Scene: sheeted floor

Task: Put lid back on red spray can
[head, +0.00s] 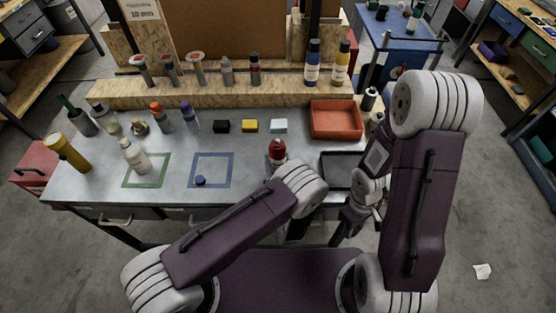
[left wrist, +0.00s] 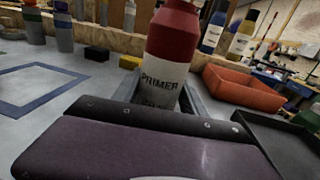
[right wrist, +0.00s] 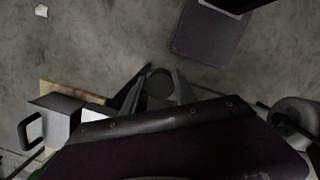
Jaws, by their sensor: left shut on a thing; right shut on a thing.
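The red spray can (head: 277,150), with a pale "PRIMER" label, stands upright near the front right of the bench. It also shows close up in the left wrist view (left wrist: 170,50), where its top is cut off. My left gripper (left wrist: 160,95) is shut around its lower part; in the head view my forearm hides these fingers. My right gripper (head: 352,212) is low in front of the bench, right of the can and apart from it. In the right wrist view it is shut on a dark round lid-like thing (right wrist: 160,84), over the floor.
An orange bin (head: 336,119) and a dark tray (head: 338,168) lie right of the can. A white bottle (head: 135,157) stands by the green square. Black, yellow and pale blocks lie behind.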

